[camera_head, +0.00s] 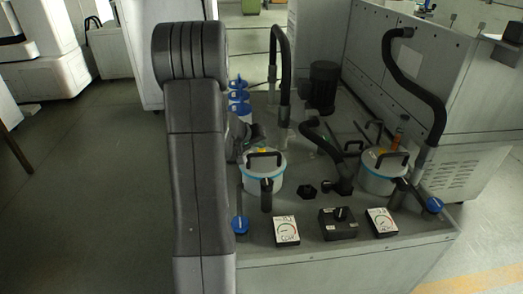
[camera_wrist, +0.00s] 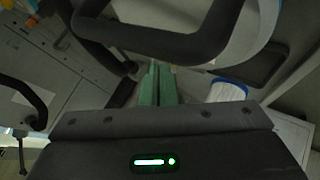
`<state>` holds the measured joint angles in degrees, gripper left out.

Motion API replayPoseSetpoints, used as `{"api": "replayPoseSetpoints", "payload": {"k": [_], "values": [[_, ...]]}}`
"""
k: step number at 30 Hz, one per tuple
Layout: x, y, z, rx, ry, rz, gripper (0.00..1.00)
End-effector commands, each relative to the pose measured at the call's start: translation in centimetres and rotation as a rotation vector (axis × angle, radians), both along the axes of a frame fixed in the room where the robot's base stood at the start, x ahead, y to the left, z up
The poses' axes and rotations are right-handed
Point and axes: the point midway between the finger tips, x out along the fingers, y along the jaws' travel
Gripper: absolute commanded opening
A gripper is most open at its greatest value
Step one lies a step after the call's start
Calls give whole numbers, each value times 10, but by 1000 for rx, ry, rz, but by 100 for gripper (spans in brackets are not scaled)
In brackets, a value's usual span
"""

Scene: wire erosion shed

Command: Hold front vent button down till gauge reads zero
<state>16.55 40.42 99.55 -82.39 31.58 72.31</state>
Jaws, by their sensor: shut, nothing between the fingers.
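Two small white gauges stand near the front edge of the bench, one in the middle (camera_head: 286,230) and one at right (camera_head: 382,222). Their needle readings are too small to tell. A blue round cap (camera_head: 240,225) is left of the middle gauge, and another (camera_head: 433,204) is right of the right gauge. I cannot tell which part is the front vent button. In the wrist view my gripper (camera_wrist: 157,70) has its green fingers together, empty, below a black looped handle (camera_wrist: 150,45). In the head view my arm hides most of the gripper.
Two white pots with black handles, left (camera_head: 262,182) and right (camera_head: 375,182), stand on the bench (camera_head: 340,262). A black box with a knob (camera_head: 338,224) sits between the gauges. Black hoses (camera_head: 415,85) rise at the back. Blue-topped containers (camera_head: 238,96) stand behind my arm. Floor at left is clear.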

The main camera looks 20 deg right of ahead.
Motion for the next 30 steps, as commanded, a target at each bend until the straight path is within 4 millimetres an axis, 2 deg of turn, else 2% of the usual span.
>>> {"api": "replayPoseSetpoints", "payload": {"k": [30], "values": [[0,0,-9,0,1,0,0]]}}
